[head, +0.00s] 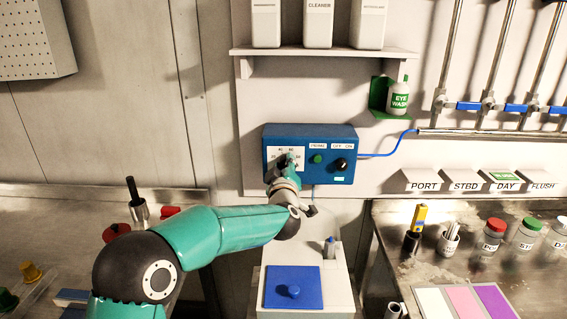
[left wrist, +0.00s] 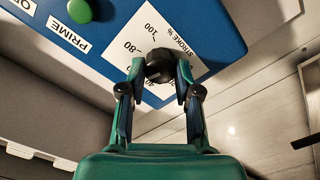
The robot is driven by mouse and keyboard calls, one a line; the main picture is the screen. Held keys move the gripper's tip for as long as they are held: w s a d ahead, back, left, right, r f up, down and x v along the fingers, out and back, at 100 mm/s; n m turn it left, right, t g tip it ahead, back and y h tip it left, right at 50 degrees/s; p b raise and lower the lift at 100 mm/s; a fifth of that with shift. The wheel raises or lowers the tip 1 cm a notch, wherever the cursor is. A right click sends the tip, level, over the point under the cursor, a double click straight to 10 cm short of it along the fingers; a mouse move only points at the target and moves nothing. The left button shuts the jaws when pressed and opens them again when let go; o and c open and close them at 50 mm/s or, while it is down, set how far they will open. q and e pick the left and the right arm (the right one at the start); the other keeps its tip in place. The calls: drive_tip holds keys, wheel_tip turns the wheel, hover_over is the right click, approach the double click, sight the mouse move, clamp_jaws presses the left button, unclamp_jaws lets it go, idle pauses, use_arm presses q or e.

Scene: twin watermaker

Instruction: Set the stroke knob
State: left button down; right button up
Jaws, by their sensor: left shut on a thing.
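The stroke knob (left wrist: 159,66) is black and sits on a white dial plate (left wrist: 146,37) marked "STROKE %", with 80 and 100 readable in the left wrist view. The plate is on the left part of the blue control box (head: 258,138) on the wall. My left gripper (left wrist: 157,72) is shut on the stroke knob, one finger on each side. In the head view my left gripper (head: 288,164) covers the knob and part of the dial. The knob's pointer is not clear in either view. My right gripper is not in view.
On the box are a green PRIME button (head: 317,158) and a black knob (head: 340,164). An eye wash bottle (head: 398,98) hangs at the upper right.

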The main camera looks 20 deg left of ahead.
use_arm(q)
drive_tip(key=shift+d+f+m, duration=0.25)
drive_tip(key=shift+f+m, duration=0.2)
drive_tip(key=shift+m, duration=0.25)
drive_tip(key=c, duration=0.9)
unclamp_jaws()
drive_tip(key=shift+o, duration=0.4)
drive_tip(key=shift+a+r, duration=0.15)
drive_tip(key=shift+r, duration=0.05)
drive_tip(key=shift+s, duration=0.15)
drive_tip(key=v, duration=1.1)
drive_tip(key=shift+s, duration=0.35)
